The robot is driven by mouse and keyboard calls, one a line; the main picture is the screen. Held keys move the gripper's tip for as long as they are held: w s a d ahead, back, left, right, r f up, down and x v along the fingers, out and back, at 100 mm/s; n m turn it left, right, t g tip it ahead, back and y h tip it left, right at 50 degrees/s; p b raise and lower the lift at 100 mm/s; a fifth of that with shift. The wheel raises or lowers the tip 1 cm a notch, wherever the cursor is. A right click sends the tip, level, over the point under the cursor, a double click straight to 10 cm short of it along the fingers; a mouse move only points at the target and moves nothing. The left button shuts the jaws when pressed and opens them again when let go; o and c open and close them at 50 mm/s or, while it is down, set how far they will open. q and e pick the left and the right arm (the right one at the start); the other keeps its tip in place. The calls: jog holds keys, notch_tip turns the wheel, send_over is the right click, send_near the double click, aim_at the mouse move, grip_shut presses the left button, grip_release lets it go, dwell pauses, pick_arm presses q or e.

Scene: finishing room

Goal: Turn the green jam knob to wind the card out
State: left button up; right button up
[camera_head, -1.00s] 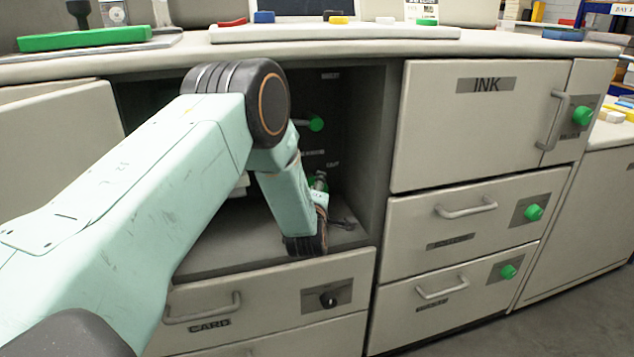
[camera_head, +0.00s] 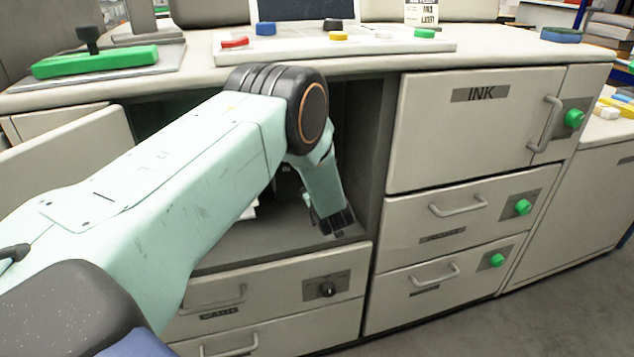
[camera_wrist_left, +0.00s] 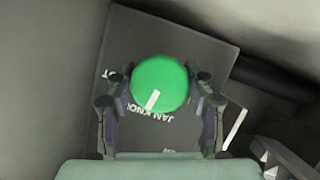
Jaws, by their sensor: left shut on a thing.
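The green jam knob (camera_wrist_left: 160,84) is round with a white pointer mark. It sits on a dark plate (camera_wrist_left: 190,55) lettered "JAM KNOB" in the left wrist view. My left gripper (camera_wrist_left: 160,88) has one finger at each side of the knob and is shut on it. The white mark points down and slightly left. In the head view my left arm (camera_head: 170,185) reaches into the open compartment and hides the knob. No card can be made out for certain. My right gripper is not in view.
The compartment's open door (camera_head: 70,150) stands at the left. Its right wall (camera_head: 377,150) is close to my left forearm. The ink door (camera_head: 430,130) and drawers with green knobs are at the right. Colored blocks lie on the counter panel (camera_head: 350,48) above.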

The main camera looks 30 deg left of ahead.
pick_arm(q)
jog(key=shift+w+r+m+g+y, duration=0.2)
jog(key=shift+m+g+y, duration=0.3)
jog(key=shift+m, duration=0.5)
jog(key=shift+m+g, duration=0.3)
jog(key=shift+m, duration=0.3)
jog(key=shift+a+m+g+y+b, duration=0.1)
jog(key=shift+m+g+y+b, duration=0.4)
jog(key=shift+m+y, duration=0.4)
jog(key=shift+m+g+b, duration=0.35)
jog(key=shift+m+g, duration=0.05)
jog(key=shift+m, duration=0.4)
jog(key=shift+r, duration=0.1)
jog(key=o, duration=1.2)
jog(key=shift+s+f+y, duration=0.1)
jog(key=shift+f+y, duration=0.1)
jog(key=shift+y, duration=0.1)
jog(key=shift+c, duration=0.2)
jog(key=shift+s, duration=0.1)
